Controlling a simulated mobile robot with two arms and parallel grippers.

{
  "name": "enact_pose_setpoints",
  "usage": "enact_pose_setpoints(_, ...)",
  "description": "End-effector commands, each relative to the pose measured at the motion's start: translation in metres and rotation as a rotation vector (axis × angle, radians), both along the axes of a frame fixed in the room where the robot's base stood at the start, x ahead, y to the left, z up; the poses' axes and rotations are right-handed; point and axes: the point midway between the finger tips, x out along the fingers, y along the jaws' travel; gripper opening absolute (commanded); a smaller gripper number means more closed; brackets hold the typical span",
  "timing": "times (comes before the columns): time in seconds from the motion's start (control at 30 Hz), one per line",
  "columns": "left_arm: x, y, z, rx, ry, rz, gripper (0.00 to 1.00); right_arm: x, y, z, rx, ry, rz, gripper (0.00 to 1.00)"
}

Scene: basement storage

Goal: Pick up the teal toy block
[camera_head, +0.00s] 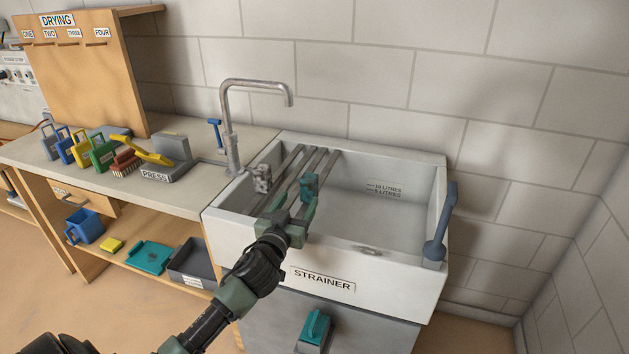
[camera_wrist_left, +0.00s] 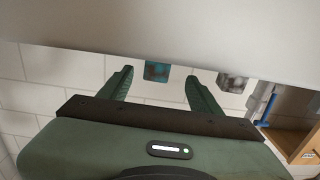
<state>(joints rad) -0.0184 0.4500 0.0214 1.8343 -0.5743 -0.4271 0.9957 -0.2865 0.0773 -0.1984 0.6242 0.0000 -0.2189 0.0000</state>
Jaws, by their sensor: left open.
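A small teal toy block (camera_head: 309,184) is at the grey strainer bars (camera_head: 291,180) across the left part of the white sink (camera_head: 408,262). My left gripper (camera_head: 293,207) is open, over the sink's front left, with its fingers pointing towards the block. In the left wrist view the teal block (camera_wrist_left: 157,71) shows between the two open fingers (camera_wrist_left: 160,77), nearer the left one. I cannot tell whether a finger touches it. The block's underside is hidden. My right gripper is not in view.
A tap (camera_head: 230,130) and a metal fitting (camera_head: 262,178) stand left of the bars. A blue-grey handled tool (camera_head: 441,225) leans at the sink's right rim. Another teal object (camera_head: 315,327) is below the front. The right basin is clear.

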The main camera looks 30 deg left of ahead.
Motion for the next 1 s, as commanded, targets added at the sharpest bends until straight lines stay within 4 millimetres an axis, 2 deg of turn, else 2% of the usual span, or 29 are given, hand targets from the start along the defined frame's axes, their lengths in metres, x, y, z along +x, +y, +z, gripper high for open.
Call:
enact_pose_setpoints(0.13,0.015,0.004,0.001,0.0,-0.001,0.0,0.64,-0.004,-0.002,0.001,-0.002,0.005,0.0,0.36)
enact_pose_setpoints(0.4,0.049,0.01,-0.002,0.002,0.0,0.0,0.64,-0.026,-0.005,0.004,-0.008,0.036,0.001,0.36)
enact_pose_setpoints(0.6,0.071,0.016,-0.005,0.002,0.001,0.0,0.64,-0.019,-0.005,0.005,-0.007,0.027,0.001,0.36)
enact_pose_setpoints(0.87,0.074,0.016,-0.005,0.001,0.0,0.0,0.64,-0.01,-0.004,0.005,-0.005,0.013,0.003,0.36)
enact_pose_setpoints(0.93,0.074,0.016,-0.005,0.001,0.0,0.0,0.5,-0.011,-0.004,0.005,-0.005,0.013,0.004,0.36)
enact_pose_setpoints(1.0,0.074,0.016,-0.005,0.001,0.0,0.0,0.3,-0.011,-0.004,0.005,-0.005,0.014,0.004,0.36)
